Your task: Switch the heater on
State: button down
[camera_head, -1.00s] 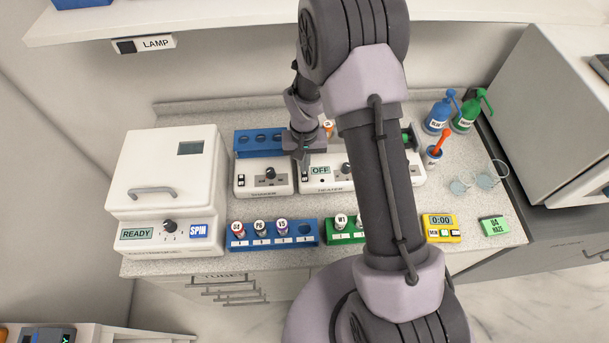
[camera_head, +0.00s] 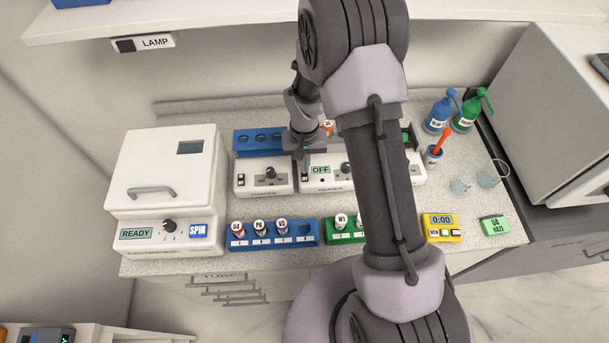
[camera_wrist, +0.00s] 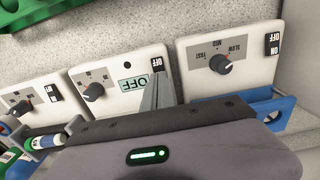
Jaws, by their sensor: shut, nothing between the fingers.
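The heater (camera_head: 336,184) is a white box on the counter, labelled HEATER. Its display (camera_head: 320,170) reads OFF, as it does in the wrist view (camera_wrist: 134,84). Its black rocker switch (camera_wrist: 157,65) is beside the display, next to a dark knob (camera_wrist: 93,92). My gripper (camera_head: 304,162) is shut and empty, pointing down over the heater's left end. In the wrist view the closed fingers (camera_wrist: 157,94) appear right by the switch; I cannot tell if they touch it. My arm hides part of the heater's right side in the head view.
Left of the heater is a similar box (camera_head: 264,188) with its own knob and switch. A blue rack (camera_head: 258,154) stands behind it. Tube racks, blue (camera_head: 307,241) and green (camera_head: 334,239), are in front. A centrifuge (camera_head: 160,185) stands left. A shelf (camera_head: 230,22) is above.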

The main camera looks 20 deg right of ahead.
jog(key=shift+f+b, duration=0.65)
jog(key=shift+f, duration=0.1)
jog(key=shift+r, duration=0.1)
jog(key=shift+r+p, duration=2.2)
jog(key=shift+r, duration=1.3)
jog(key=shift+f, duration=0.1)
